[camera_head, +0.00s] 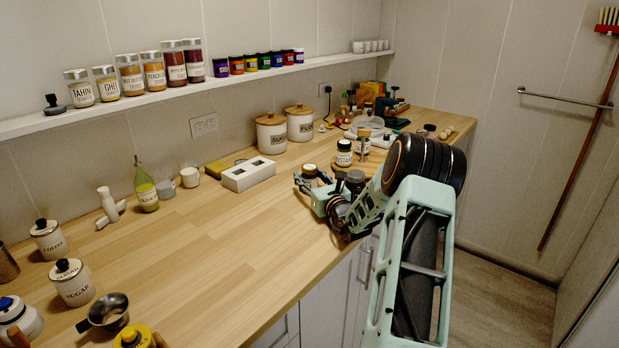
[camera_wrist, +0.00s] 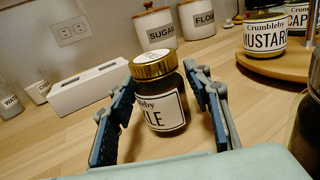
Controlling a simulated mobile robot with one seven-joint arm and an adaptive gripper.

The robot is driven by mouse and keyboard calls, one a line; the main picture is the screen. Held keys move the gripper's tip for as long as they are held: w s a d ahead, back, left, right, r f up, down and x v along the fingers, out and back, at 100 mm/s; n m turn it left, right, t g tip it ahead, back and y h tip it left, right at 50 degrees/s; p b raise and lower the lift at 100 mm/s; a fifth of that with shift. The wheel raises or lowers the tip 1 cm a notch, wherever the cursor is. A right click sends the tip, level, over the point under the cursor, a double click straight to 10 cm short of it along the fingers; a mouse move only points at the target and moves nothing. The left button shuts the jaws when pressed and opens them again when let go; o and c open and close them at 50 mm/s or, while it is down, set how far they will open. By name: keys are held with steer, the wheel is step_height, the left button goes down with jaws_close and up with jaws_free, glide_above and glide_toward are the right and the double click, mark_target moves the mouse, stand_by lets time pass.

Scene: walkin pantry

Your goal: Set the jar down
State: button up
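The jar (camera_wrist: 161,100) has dark contents, a gold lid and a white label ending in "LE". In the wrist view it stands upright on the wooden counter (camera_wrist: 70,140), between the two fingers of my gripper (camera_wrist: 159,72). A narrow gap shows on each side of the jar, so the fingers look open around it, not pressed on it. In the head view the jar (camera_head: 309,172) is partly hidden by my gripper (camera_head: 319,184), low over the counter near its front edge.
A white block holder (camera_head: 249,174) stands left of the jar. Sugar (camera_head: 271,134) and flour (camera_head: 300,123) canisters stand behind. A mustard jar (camera_wrist: 265,33) stands on a round wooden board (camera_wrist: 270,66) to the right. The counter's front middle is clear.

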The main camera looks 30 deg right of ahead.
steer(key=shift+o, duration=1)
steer(key=shift+r, duration=0.2)
steer(key=s, duration=0.4)
steer(key=s+a, duration=0.1)
steer(key=s, duration=0.7)
steer(key=shift+a, duration=0.35)
steer(key=shift+w, duration=0.1)
